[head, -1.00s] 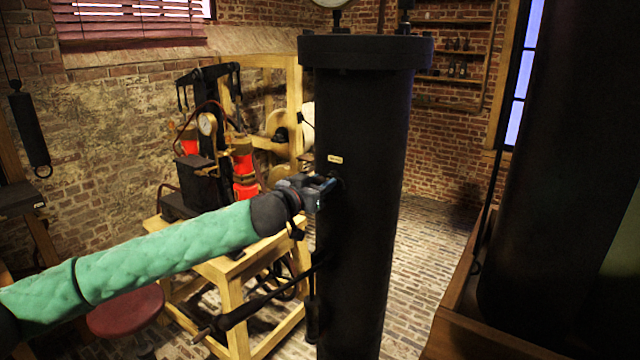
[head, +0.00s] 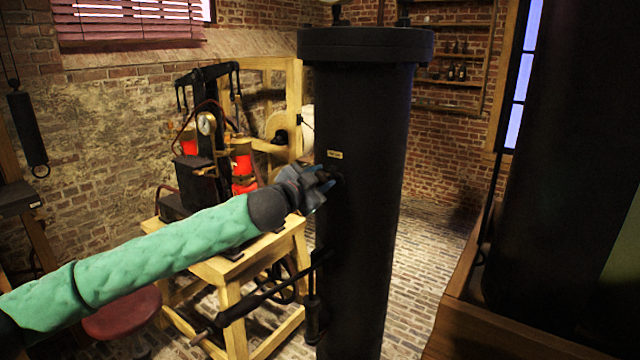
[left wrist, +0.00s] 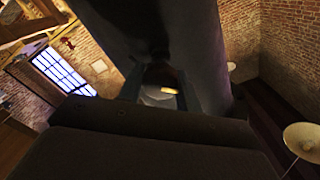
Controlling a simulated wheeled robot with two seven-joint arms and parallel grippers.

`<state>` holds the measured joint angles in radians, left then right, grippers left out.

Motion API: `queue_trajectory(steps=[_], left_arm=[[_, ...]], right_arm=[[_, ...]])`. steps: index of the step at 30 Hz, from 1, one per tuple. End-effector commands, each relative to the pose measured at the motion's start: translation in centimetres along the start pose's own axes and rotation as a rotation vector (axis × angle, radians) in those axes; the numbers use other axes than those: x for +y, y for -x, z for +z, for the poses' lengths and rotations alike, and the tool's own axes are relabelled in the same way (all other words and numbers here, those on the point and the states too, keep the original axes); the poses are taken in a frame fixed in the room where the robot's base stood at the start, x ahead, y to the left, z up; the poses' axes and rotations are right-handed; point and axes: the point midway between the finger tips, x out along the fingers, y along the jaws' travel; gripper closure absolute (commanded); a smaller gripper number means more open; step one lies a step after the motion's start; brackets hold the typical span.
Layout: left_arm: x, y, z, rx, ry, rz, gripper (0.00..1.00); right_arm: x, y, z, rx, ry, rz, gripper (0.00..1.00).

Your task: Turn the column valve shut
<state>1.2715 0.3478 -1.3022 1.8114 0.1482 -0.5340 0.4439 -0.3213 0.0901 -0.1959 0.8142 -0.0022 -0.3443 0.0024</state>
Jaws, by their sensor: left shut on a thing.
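The black column (head: 362,245) stands upright in the middle of the head view, with a small pale label above the valve. My left gripper (head: 326,184) reaches in from the left to the column's left side and is shut on the column valve. The valve (head: 338,181) is small and dark, mostly hidden by the fingers in the head view. In the left wrist view the gripper's fingers (left wrist: 160,88) flank a rounded, shiny valve part (left wrist: 160,96) against the dark, tilted column (left wrist: 150,30). My right gripper is not in view.
A wooden stand (head: 232,285) with a black and red apparatus is behind my left arm. A dark rod (head: 265,302) juts left from the column below the gripper. A red stool (head: 122,312) is at lower left. Brick floor lies open right of the column.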

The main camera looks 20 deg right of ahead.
Motion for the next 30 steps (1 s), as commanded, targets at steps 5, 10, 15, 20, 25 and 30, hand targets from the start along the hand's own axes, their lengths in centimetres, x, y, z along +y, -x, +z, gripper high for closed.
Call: queue_trajectory(steps=[5, 10, 15, 20, 25, 30], left_arm=[[0.1, 0.0, 0.1, 0.0, -0.166, -0.001, 0.88], [0.1, 0.0, 0.1, 0.0, -0.33, -0.002, 0.88], [0.2, 0.0, 0.1, 0.0, -0.488, -0.001, 0.88], [0.2, 0.0, 0.1, 0.0, -0.625, -0.001, 0.88], [0.3, 0.0, 0.1, 0.0, -0.743, -0.001, 0.88], [0.3, 0.0, 0.1, 0.0, -0.828, 0.0, 0.88]], right_arm=[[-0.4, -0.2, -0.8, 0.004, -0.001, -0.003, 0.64], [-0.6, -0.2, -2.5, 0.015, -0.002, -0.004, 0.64], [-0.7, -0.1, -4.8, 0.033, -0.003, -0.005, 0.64], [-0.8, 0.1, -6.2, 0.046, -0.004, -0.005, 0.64], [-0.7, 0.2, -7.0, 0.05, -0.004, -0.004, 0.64], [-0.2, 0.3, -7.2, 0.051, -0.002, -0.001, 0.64]])
